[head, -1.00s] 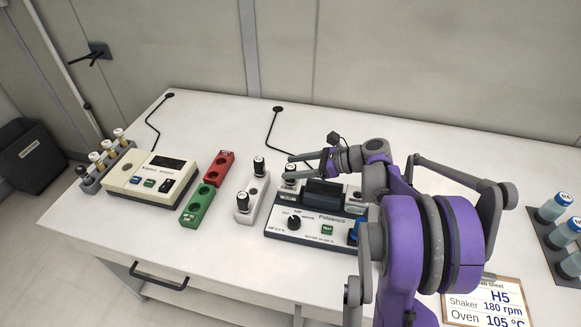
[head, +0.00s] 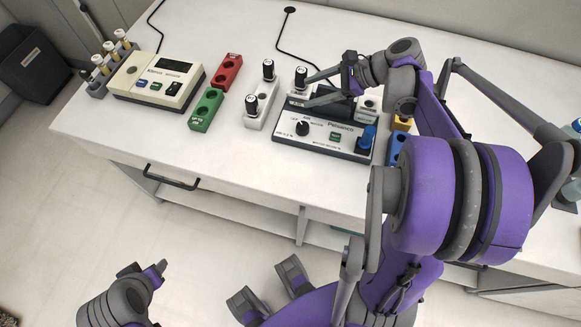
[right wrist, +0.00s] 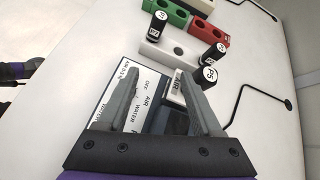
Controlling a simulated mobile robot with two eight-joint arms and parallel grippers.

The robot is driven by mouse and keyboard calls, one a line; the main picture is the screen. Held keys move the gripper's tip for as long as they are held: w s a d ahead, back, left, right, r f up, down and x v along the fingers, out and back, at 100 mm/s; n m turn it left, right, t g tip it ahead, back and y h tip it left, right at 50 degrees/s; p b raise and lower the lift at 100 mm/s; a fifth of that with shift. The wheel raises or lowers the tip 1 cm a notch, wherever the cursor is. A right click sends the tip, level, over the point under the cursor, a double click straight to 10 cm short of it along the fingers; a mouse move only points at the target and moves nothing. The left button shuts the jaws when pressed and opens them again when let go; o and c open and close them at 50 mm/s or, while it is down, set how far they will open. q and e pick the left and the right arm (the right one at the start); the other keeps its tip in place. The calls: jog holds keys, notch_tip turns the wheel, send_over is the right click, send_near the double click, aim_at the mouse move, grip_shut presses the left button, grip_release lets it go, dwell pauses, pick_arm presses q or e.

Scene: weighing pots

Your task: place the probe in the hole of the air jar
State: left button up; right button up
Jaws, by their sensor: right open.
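The grey meter (head: 290,142) has a dial and panel words that include AIR and WATER; the panel shows in the right wrist view too (right wrist: 113,98). A white block (right wrist: 177,90) beside it, between my fingers in the right wrist view, seems to bear the word AIR. A black-topped piece labelled P5 (right wrist: 205,78) stands just beyond the right-hand finger. It shows at the meter's back left in the head view (head: 300,76). I cannot tell surely which piece is the probe. My right gripper (head: 306,93) is open over the meter's left part, with fingers (right wrist: 157,72) apart.
Green (head: 206,110) and red (head: 227,73) holed blocks, then a cream instrument (head: 158,80), stand further left. A blue piece (head: 366,138) stands at the meter's right. The bench front is clear.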

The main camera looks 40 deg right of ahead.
jog(key=s+a+f+n+g+h, duration=0.1)
jog(key=s+a+f+n, duration=0.1)
jog(key=a+n, duration=0.3)
jog(key=s+a+f+n+g+h, duration=0.1)
jog(key=s+a+f+n+h, duration=0.1)
jog(key=s+a+f+n, duration=0.1)
jog(key=s+a+f+n+g+h, duration=0.2)
jog(key=s+a+n, duration=0.2)
jog(key=a+n, duration=0.3)
jog(key=shift+s+a+f, duration=0.3)
jog(key=shift+s+a, duration=0.05)
jog(key=shift+a, duration=0.25)
jog(key=s+n, duration=0.1)
jog(key=n, duration=0.1)
jog(key=s+a+f+n+h, duration=0.1)
jog(key=n, duration=0.1)
jog(key=s+n+h, duration=0.1)
jog(key=n, duration=0.1)
jog(key=shift+a+f+t, duration=0.15)
jog(key=shift+f+t, duration=0.1)
jog(key=shift+t, duration=0.15)
jog(key=n, duration=0.3)
jog(key=shift+s+a+f+h, duration=0.2)
jog(key=shift+s+h, duration=0.1)
jog(key=shift+s, duration=0.1)
jog(key=shift+c, duration=1.2)
jog(key=shift+d, duration=0.15)
jog(key=shift+c, duration=0.2)
